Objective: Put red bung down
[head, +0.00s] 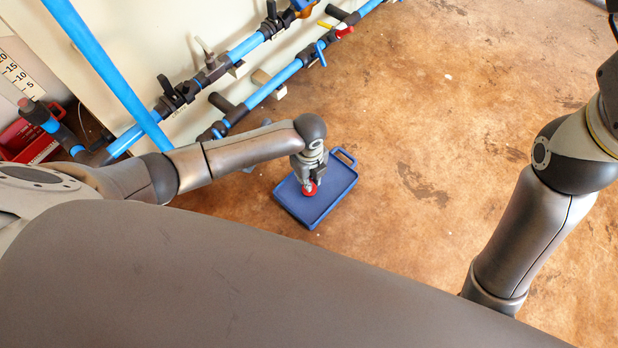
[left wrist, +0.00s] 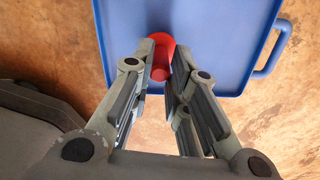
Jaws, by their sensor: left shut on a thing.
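The red bung (head: 309,188) is at the tip of my left gripper (head: 311,180) in the head view, over the blue tray (head: 336,203). In the left wrist view the red bung (left wrist: 160,58) sits between the two fingers of my left gripper (left wrist: 162,70), which is shut on it. The blue tray (left wrist: 225,40) fills the background there. I cannot tell whether the bung touches the tray. The fingers hide part of the bung. My right arm is at the right of the head view, but its gripper is out of frame.
Blue pipes (head: 270,87) with black fittings run along the wall at upper left. A red box (head: 28,140) stands at the far left. The tray has a handle (head: 346,158) at its far corner. The brown floor (head: 430,150) right of the tray is clear.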

